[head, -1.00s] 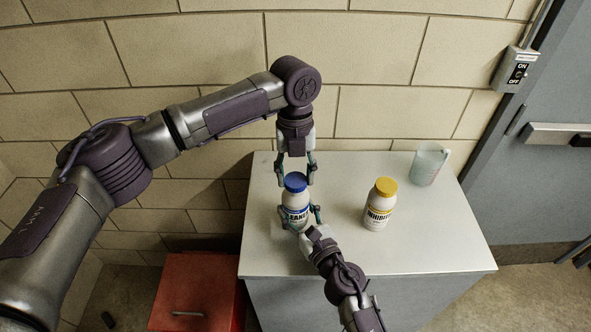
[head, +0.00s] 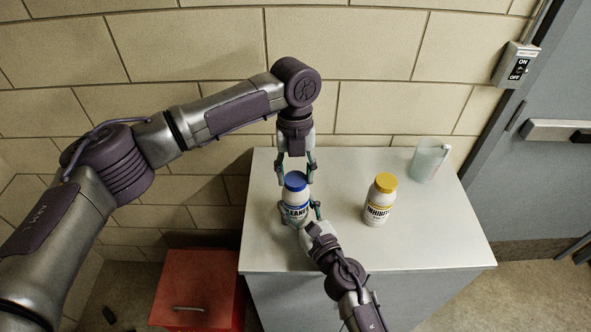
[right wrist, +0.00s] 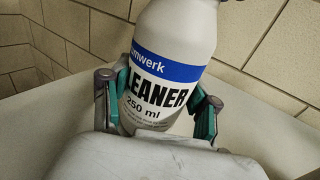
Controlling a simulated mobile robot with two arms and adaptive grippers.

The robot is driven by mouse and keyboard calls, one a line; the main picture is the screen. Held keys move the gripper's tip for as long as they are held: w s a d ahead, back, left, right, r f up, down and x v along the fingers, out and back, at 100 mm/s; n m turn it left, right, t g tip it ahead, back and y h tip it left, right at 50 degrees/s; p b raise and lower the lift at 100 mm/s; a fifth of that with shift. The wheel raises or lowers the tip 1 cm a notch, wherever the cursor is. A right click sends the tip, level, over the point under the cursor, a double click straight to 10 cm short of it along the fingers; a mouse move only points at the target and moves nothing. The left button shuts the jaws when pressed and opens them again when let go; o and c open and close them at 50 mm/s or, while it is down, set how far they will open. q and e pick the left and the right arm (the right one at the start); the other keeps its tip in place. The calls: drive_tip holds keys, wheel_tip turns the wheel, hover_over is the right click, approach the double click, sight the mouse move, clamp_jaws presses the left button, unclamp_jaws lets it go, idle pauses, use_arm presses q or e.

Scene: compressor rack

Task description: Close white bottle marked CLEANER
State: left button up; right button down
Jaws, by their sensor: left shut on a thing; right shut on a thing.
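The white CLEANER bottle (head: 296,213) stands upright on the left part of the bench top, with its blue cap (head: 295,181) on its mouth. My left gripper (head: 296,171) points down from above and is shut on the blue cap. My right gripper (head: 299,208) comes from the front and is shut on the bottle's body, one finger on each side. In the right wrist view, the bottle's label (right wrist: 155,98) faces the camera between the green finger pads; the cap is out of that view.
A white INHIBITOR bottle (head: 378,203) with a yellow cap stands to the right on the bench top (head: 430,240). A translucent jug (head: 428,160) stands at the back right. A red cabinet (head: 198,285) is left of the bench. A block wall is close behind.

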use_arm(q)
drive_tip(key=m, duration=0.4)
drive_tip(key=shift+m, duration=0.3)
drive_tip(key=m+y, duration=0.1)
drive_tip(key=m, duration=0.4)
drive_tip(key=shift+d, duration=0.1)
drive_tip(key=o, duration=0.7)
